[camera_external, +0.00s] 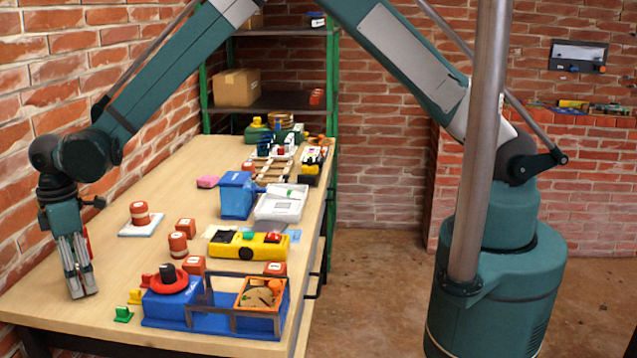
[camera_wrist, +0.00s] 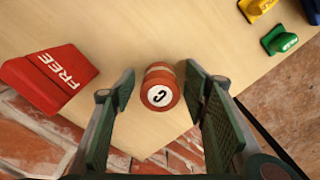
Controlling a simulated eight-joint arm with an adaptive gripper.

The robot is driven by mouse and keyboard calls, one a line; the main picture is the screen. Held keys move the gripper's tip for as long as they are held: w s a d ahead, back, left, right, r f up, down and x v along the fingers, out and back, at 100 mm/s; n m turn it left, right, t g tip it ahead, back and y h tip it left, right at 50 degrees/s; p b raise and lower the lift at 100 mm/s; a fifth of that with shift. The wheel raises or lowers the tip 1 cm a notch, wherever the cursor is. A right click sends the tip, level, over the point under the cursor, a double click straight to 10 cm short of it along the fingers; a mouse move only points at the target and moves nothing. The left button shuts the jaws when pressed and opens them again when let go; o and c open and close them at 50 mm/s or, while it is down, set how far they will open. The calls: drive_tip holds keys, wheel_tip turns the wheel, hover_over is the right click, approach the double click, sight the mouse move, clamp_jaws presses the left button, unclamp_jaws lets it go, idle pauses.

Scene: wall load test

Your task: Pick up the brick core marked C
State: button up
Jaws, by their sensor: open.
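The brick core marked C (camera_wrist: 160,88) is a small red-brown cylinder with a pale band and a white round label bearing a black C. In the wrist view it lies between the open fingers of my gripper (camera_wrist: 159,92), with gaps on both sides. In the external view my gripper (camera_external: 82,294) points down at the table's left front, its fingertips low over the wood. I cannot make out the C core in that view; the fingers seem to hide it.
A red FREE block (camera_wrist: 50,78) lies left of the fingers in the wrist view. Yellow (camera_external: 135,297) and green (camera_external: 123,314) markers stand near a blue fixture (camera_external: 165,309). Another banded core (camera_external: 178,244) stands farther back. The brick wall (camera_external: 40,150) is close at left.

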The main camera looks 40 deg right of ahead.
sight(77, 267)
drive_tip(key=shift+c, duration=0.5)
drive_tip(key=c, duration=1)
drive_tip(key=shift+o, duration=0.2)
drive_tip(key=shift+r, duration=0.1)
drive_tip(key=shift+r+p, duration=0.4)
drive_tip(key=shift+r, duration=4.5)
